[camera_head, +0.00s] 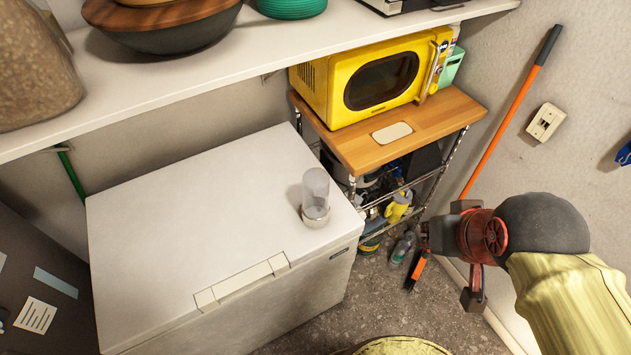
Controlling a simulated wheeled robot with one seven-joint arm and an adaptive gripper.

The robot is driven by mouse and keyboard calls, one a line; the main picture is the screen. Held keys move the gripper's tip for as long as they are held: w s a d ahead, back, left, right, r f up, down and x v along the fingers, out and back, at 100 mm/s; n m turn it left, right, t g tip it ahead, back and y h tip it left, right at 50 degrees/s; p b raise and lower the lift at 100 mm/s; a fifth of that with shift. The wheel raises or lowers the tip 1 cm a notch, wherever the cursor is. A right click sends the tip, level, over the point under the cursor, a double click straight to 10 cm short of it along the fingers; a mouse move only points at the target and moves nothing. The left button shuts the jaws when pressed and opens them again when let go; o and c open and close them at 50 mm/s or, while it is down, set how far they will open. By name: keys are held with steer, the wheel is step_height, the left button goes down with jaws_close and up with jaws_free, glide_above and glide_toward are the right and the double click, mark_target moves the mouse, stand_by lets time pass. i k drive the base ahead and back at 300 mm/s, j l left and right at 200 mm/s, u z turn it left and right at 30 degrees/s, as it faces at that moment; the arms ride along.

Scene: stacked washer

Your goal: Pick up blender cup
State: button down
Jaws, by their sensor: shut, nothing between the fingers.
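The blender cup (316,192) is a clear, dome-topped cup with a pale grey base. It stands upright on the white chest freezer (190,230), near its right front corner. My gripper (427,240) is at the right, apart from the cup and beyond the freezer's right side. Its fingers point left toward the cup, and it is shut and empty. Its fingertips are small and dark against the clutter behind.
A white shelf (230,45) with bowls overhangs the freezer's back. A yellow microwave (375,80) sits on a wooden-topped rack (440,118) behind the cup. An orange-handled tool (510,110) leans behind my gripper. The freezer top left of the cup is clear.

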mark_target(316, 208)
steer(key=u, duration=0.45)
steer(key=k+l+u, duration=0.2)
steer(key=u, duration=0.2)
steer(key=k+l+u, duration=0.2)
steer(key=u, duration=0.15)
steer(key=k+u, duration=0.4)
steer(key=i+l, duration=0.25)
steer(key=i, duration=0.1)
